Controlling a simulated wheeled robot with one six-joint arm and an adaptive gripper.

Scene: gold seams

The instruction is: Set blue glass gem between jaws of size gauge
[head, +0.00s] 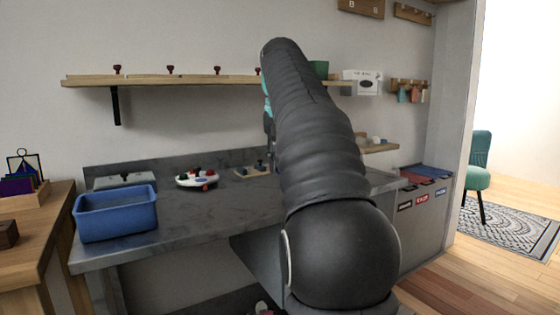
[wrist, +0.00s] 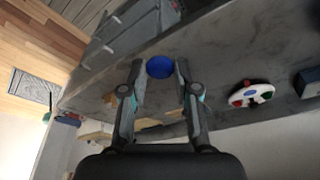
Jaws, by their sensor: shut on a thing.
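The blue glass gem (wrist: 160,67) sits between the fingertips of my gripper (wrist: 160,70) in the wrist view, with a finger on each side. My gripper is shut on it and holds it above the grey counter. In the head view my own arm hides the gem and most of the gripper. A small wooden base with dark upright parts (head: 252,172) stands on the counter, left of my arm; it looks like the size gauge. Its jaw gap is too small to make out. In the wrist view a wooden piece partly shows behind the right finger.
A white dish (head: 197,180) with red, green and dark pieces stands left of the gauge; it also shows in the wrist view (wrist: 250,94). A blue tub (head: 116,214) is at the counter's left end. A wooden shelf (head: 190,79) runs above. The counter's front middle is clear.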

